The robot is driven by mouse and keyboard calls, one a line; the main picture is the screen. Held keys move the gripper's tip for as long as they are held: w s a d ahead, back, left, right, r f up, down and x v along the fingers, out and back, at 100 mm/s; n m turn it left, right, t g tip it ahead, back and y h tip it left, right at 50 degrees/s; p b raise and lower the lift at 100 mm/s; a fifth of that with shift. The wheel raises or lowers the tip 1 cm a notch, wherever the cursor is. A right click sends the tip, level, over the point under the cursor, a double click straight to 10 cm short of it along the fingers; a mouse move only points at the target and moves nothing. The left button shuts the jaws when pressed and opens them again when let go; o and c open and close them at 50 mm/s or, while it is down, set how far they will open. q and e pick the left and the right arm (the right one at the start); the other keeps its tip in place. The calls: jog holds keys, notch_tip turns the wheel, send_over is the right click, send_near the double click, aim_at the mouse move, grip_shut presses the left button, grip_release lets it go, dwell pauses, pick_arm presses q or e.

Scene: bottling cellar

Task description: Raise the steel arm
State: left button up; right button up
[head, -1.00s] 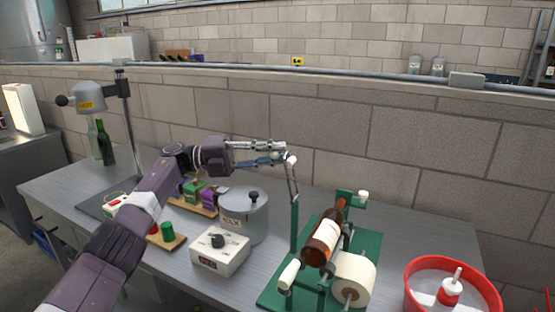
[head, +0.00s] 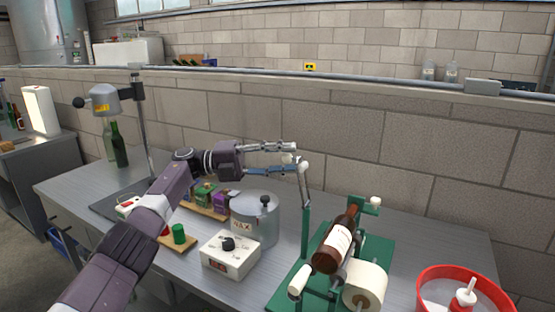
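The steel arm (head: 304,185) is a thin grey bar standing nearly upright on a green post of the green bottle stand (head: 385,255), with a pale end at its top. My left gripper (head: 296,158) is at the arm's top, coming from the left. Its two fingers are spread, one above the other, beside the pale end. I cannot tell whether they touch it. A brown bottle (head: 334,248) with a white label lies tilted on the stand, beside a white paper roll (head: 365,283). My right gripper is not in view.
A grey wax pot (head: 254,222) and a white control box (head: 230,254) stand left of the stand. A red tub (head: 431,276) is at the right. Green bottles (head: 119,145) and a grey press head (head: 104,98) are at the back left. A block wall closes the bench behind.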

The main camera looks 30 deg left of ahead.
pick_arm(q)
jog(key=v, duration=0.7)
jog(key=shift+a, duration=0.2)
dwell(0.4)
